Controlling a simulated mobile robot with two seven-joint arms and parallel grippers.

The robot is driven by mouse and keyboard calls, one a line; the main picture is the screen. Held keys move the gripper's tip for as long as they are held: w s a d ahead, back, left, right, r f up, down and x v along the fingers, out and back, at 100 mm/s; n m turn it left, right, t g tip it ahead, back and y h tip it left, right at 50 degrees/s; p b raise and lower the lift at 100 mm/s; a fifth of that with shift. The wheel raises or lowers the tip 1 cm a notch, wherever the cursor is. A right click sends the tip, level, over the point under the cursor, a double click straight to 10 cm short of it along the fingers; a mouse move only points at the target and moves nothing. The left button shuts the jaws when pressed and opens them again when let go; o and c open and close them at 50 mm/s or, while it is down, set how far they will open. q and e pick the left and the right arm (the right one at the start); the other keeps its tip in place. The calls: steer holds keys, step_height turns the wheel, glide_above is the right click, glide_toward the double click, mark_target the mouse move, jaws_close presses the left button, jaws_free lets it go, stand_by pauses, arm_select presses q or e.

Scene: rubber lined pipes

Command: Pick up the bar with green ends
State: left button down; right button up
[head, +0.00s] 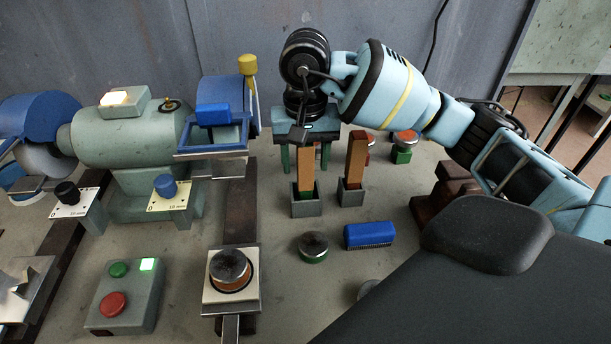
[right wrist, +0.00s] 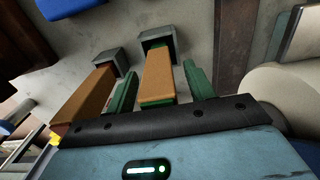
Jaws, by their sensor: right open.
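The bar with green ends (head: 306,162) is orange-brown and stands upright in a small grey socket (head: 305,208), with green showing at its lower end. It also shows in the right wrist view (right wrist: 158,75), with a green edge at its near end. My right gripper (head: 305,156) is above it, with its green fingers open, one on each side of the bar. In the right wrist view, gaps show between the bar and both fingers (right wrist: 160,68). The gripper body hides the bar's top in the head view. My left gripper is not in view.
A similar bar with a reddish end (head: 355,160) stands in its own socket (head: 350,196) just right. A blue brush (head: 369,235) and a round metal-topped piece (head: 313,246) lie in front. A green machine (head: 130,140) stands left, a button box (head: 125,295) front left.

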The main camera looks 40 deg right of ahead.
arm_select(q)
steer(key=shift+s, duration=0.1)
